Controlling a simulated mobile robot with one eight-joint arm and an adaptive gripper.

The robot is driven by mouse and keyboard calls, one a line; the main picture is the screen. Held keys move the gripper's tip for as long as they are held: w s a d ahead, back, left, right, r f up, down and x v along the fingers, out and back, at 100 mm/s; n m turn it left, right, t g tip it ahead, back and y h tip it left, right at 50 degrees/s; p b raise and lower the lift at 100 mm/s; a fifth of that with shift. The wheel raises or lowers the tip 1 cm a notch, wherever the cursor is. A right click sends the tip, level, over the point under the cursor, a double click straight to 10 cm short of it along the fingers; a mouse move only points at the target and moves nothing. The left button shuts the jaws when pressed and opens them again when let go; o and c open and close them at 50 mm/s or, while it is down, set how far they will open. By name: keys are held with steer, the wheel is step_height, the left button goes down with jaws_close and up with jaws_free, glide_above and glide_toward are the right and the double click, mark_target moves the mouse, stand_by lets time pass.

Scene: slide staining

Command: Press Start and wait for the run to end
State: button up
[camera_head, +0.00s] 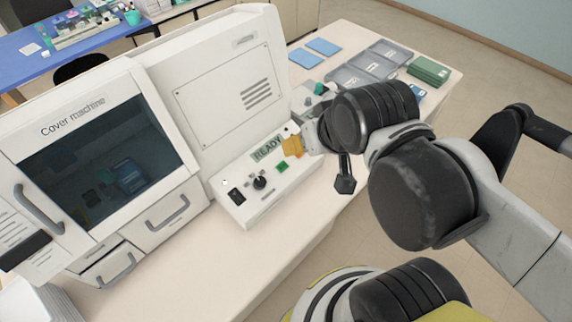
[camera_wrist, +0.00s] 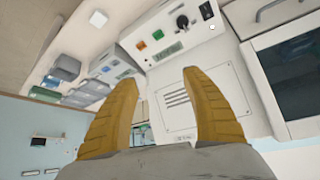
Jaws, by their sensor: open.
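The white machine with a control panel (camera_head: 268,180) stands in the middle of the head view. Its display (camera_head: 267,149) reads READY. The panel has a green button (camera_head: 282,167), a dark knob (camera_head: 260,182) and a black switch (camera_head: 236,196). In the wrist view, upside down, the green button (camera_wrist: 141,44) sits beside an orange button (camera_wrist: 157,34); labels are too small to read, so I cannot tell which is Start. My gripper (camera_wrist: 158,78) is open and empty, its mustard fingers spread. In the head view a finger (camera_head: 293,146) shows over the panel's right end, contact unclear.
The Cover machine (camera_head: 95,150), with a dark window and handles, stands left. Grey trays (camera_head: 372,66), blue sheets (camera_head: 323,46) and a green box (camera_head: 429,71) lie on the table's far end. The table's front strip (camera_head: 250,250) is bare. A blue table (camera_head: 60,50) stands behind.

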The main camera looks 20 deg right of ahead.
stand_by(0.4)
jaws_close()
stand_by(1.2)
